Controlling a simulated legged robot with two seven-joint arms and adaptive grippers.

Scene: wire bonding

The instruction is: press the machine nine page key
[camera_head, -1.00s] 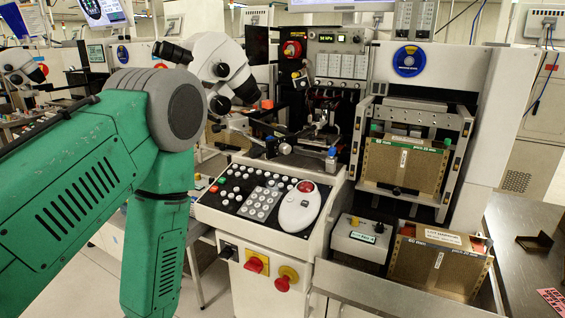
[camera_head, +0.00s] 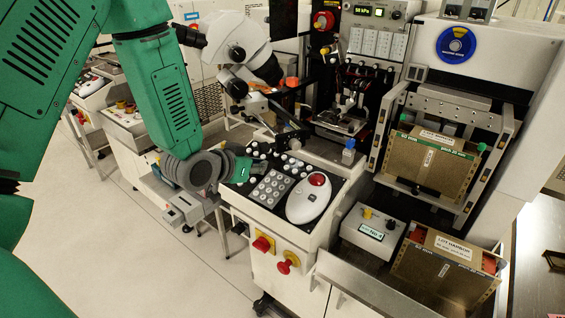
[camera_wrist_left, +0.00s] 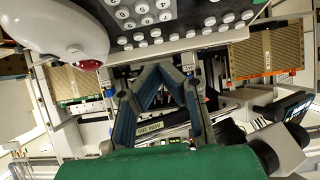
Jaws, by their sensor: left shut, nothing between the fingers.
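The machine's sloped key panel (camera_head: 330,207) stands at the middle of the head view, with a block of round grey keys (camera_head: 270,186) left of a white trackball unit (camera_head: 313,199) with a red ball. Key labels are too small to read, so I cannot pick out the nine page key. My left gripper (camera_head: 262,151) is by the panel's back left keys, small and partly lost against dark parts. In the left wrist view the gripper (camera_wrist_left: 162,70) is shut and empty, its tips below the keypad (camera_wrist_left: 140,14) in the picture. No contact with a key shows. My right gripper is out of view.
A microscope (camera_head: 235,40) stands behind the panel. Brown boxes (camera_head: 430,165) and a small control box (camera_head: 367,232) are to the right. Open floor (camera_head: 110,240) lies left.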

